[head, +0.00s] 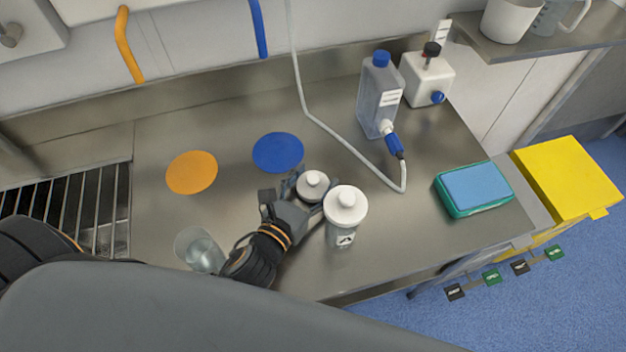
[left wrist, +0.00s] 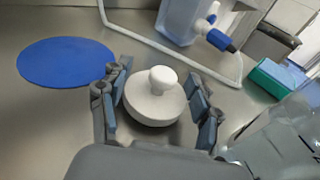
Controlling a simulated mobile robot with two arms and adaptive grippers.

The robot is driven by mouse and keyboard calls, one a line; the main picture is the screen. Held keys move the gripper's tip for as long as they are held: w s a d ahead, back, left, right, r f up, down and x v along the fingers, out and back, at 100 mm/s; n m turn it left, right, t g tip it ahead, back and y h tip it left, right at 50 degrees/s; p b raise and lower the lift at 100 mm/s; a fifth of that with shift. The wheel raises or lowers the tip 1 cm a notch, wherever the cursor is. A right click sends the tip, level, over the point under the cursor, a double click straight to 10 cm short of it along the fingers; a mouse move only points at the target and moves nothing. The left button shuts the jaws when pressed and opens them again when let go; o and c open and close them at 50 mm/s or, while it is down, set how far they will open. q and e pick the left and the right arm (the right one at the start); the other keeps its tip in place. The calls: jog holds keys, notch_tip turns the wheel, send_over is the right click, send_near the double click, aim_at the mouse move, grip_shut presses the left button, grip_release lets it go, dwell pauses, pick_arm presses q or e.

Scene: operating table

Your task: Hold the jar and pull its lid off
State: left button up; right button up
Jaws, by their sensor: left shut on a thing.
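My left gripper (head: 291,189) is shut on a jar, with one finger on each side. The jar's white lid (head: 312,185) with its round knob is on top; the jar's body beneath is hidden. The lid also shows between the fingers in the left wrist view (left wrist: 155,98). I cannot tell how far below the lid the fingers hold. A second jar (head: 342,237), clear with a label and a white knobbed lid (head: 346,205), stands upright just right of the gripper. My right gripper is not in view.
A clear glass (head: 199,250) stands close left of my left wrist. Orange (head: 191,172) and blue (head: 278,152) discs lie flat behind. A grey bottle (head: 379,95), a white hose (head: 345,145) and a teal box with a blue top (head: 474,188) are to the right.

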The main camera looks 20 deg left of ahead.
pick_arm(q)
jog(key=o, duration=1)
jog(key=shift+s+f, duration=0.15)
jog(key=shift+f, duration=0.55)
jog(key=shift+r+p, duration=0.3)
jog(key=shift+r, duration=0.1)
jog(key=shift+s+r, duration=0.1)
jog(key=shift+r, duration=0.05)
jog(key=b+v, duration=0.1)
jog(key=v, duration=0.2)
jog(key=b+v, duration=0.1)
jog(key=v, duration=0.3)
jog(key=b+v, duration=0.1)
jog(key=v, duration=0.2)
jog(key=shift+s+r, duration=0.2)
jog(key=shift+r, duration=0.15)
jog(key=shift+s+a+r, duration=0.15)
jog(key=shift+s+r, duration=0.05)
jog(key=shift+s, duration=0.3)
